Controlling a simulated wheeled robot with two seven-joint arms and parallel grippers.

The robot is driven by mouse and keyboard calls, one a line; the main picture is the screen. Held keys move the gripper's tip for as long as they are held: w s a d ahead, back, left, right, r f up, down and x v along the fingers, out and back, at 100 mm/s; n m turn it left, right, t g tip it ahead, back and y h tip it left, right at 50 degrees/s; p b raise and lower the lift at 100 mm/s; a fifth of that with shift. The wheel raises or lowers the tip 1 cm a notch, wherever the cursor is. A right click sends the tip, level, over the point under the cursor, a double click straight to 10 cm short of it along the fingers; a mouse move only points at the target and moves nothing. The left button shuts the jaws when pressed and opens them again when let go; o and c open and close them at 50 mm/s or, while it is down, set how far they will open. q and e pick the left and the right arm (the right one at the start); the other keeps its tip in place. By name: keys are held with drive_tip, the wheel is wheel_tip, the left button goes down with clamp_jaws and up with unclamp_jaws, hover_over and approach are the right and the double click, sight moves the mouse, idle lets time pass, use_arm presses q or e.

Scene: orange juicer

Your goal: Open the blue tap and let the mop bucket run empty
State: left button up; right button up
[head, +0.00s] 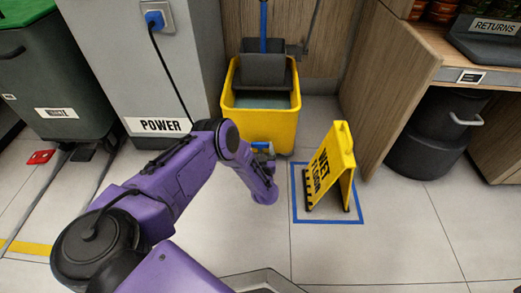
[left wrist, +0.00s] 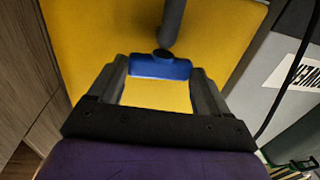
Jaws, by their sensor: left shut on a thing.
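The yellow mop bucket (head: 233,112) stands against the back wall with greyish water (head: 262,101) visible inside. The blue tap (head: 261,145) is low on the bucket's front. In the left wrist view the blue tap handle (left wrist: 150,68) lies crosswise between the fingers, below a grey pipe (left wrist: 172,22). My left gripper (head: 264,155) is shut on the blue tap handle, and its two fingers (left wrist: 160,72) sit at the handle's ends. I cannot tell whether the tap is open, and no stream of water shows. My right gripper is out of view.
A yellow wet-floor sign (head: 340,160) stands inside a blue floor square (head: 298,205), right of my left gripper. A grey power cabinet (head: 130,70) with a blue plug (head: 155,20) and hanging black cable is on the left. Tiled floor at the front right is clear.

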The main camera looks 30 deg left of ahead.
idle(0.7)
use_arm(q)
drive_tip(key=o, duration=1)
drive_tip(key=p+v, duration=0.4)
drive_tip(key=v, duration=0.6)
drive_tip(key=shift+s+d+p, duration=0.25)
drive_tip(key=shift+p, duration=0.15)
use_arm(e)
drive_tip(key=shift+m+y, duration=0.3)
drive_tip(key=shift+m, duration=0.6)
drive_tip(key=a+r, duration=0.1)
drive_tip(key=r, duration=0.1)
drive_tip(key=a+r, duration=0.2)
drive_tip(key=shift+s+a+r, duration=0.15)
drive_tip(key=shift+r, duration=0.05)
